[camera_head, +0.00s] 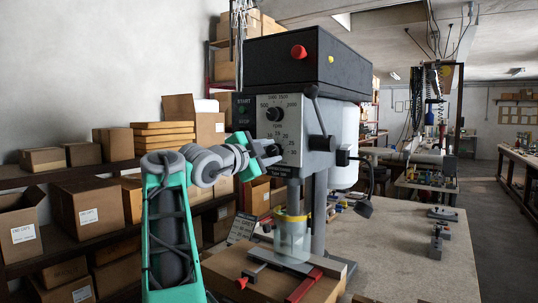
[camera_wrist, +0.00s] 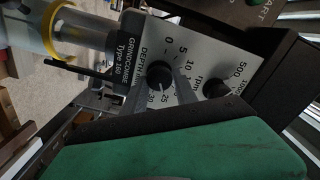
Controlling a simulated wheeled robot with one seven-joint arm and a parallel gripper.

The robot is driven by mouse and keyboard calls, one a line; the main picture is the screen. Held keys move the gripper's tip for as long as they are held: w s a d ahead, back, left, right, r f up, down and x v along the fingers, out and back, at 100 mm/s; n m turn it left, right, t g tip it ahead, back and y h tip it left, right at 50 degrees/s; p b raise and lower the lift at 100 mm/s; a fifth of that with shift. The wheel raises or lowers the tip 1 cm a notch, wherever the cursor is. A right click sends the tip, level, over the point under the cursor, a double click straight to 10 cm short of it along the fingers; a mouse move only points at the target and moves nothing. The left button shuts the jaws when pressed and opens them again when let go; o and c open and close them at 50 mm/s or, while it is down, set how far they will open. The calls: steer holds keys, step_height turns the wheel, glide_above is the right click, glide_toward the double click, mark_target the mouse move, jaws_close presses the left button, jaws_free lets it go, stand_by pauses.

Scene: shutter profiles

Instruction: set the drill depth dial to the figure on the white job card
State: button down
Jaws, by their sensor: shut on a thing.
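The depth dial (camera_wrist: 158,74) is a round black knob on the pale front panel (camera_wrist: 190,45) of the drill press. In the wrist view its scale shows figures from 0 up to about 30, and its exact setting cannot be read. My gripper (camera_head: 266,153) reaches the panel from the left in the head view and is shut on this knob, partly hiding it and its lower scale.
A second black knob (camera_head: 273,114) with figures such as 500 sits above the depth dial. A feed lever (camera_head: 316,105) hangs at the panel's right. A clear guard (camera_head: 292,236) with a yellow rim and a red clamp (camera_head: 303,287) stand below. Boxes fill the left shelves.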

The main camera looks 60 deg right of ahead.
steer(key=shift+r, duration=0.15)
steer(key=c, duration=1)
jaws_free()
steer(key=a, duration=0.2)
steer(key=a+b, duration=0.1)
steer(key=a, duration=0.2)
steer(key=w+a, duration=0.1)
steer(key=a, duration=0.1)
steer(key=shift+w+a, duration=0.1)
steer(key=shift+a, duration=0.2)
